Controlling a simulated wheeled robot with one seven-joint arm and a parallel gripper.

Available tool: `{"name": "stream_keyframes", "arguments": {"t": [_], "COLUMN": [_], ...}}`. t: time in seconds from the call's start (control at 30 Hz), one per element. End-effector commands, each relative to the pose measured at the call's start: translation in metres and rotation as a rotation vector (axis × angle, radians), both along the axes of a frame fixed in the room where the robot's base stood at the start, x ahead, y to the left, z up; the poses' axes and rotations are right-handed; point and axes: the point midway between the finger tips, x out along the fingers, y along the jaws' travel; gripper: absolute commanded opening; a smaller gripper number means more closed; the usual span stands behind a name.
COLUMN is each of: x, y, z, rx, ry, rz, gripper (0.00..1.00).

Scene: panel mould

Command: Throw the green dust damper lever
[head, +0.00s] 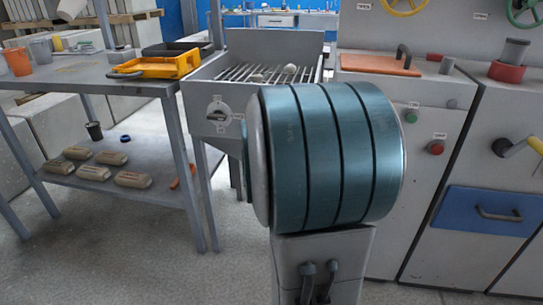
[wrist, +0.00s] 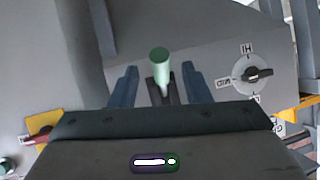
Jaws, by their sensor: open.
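My gripper (wrist: 159,70) is open, with one blue-grey finger on each side of the lever in the picture. A gap shows between each finger and the lever, and I see no contact. How deep the lever sits between the fingers I cannot tell. In the head view neither the lever nor my gripper can be made out; the foreground covers that spot.
A black rotary knob on a white dial (wrist: 252,75) marked HI sits right of the lever; the dial also shows in the head view (head: 219,114), below a slatted grate (head: 270,74). A red handle on a yellow plate (wrist: 44,122) is at left. A workbench (head: 85,76) with a yellow tray (head: 160,67) stands left.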

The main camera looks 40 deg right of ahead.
Motion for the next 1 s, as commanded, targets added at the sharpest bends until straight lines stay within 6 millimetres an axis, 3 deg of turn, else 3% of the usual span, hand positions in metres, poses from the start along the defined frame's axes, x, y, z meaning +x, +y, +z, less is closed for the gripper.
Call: {"name": "stream_keyframes", "arguments": {"t": [0.03, 0.1, 0.4, 1.0], "x": [-0.008, -0.019, -0.053, -0.062], "y": [0.006, 0.013, 0.038, 0.045], "z": [0.013, 0.019, 0.038, 0.040], "rx": [0.002, 0.001, 0.002, 0.000], "ry": [-0.001, -0.001, 0.001, 0.002], "rz": [0.000, -0.001, -0.003, -0.002], "gripper": [0.43, 0.43, 0.43, 0.43]}}
